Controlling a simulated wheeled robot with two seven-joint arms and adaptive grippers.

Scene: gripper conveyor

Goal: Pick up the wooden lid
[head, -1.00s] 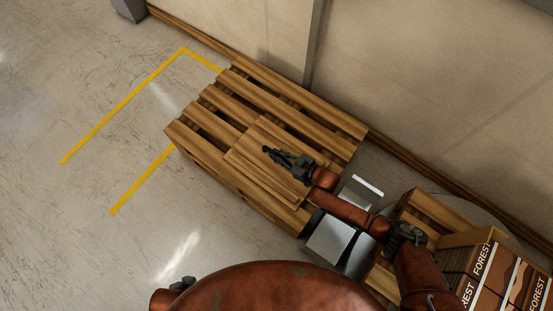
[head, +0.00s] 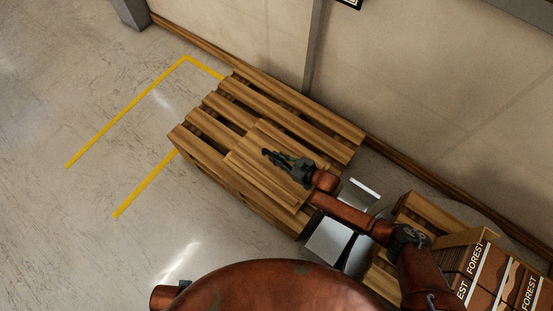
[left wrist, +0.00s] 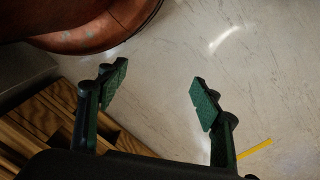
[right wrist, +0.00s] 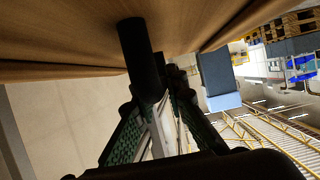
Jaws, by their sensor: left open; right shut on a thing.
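The wooden lid (head: 256,168) is a square plank board seen at the near side of the wooden pallet stack (head: 215,131) in the head view. My right gripper (head: 275,157) is over the lid's middle. In the right wrist view the lid's wooden face (right wrist: 70,35) fills the top, and a dark round handle (right wrist: 138,55) stands out from it. My right gripper (right wrist: 155,120) is shut on that handle. Whether the lid touches the pallet cannot be told. My left gripper (left wrist: 158,90) is open and empty, over the floor beside the wooden slats.
Grey metal boxes (head: 330,240) stand right of the pallet stack. Cartons printed FOREST (head: 480,275) sit at the lower right. A wall runs behind the pallets. The floor on the left is clear, with yellow lines (head: 120,115).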

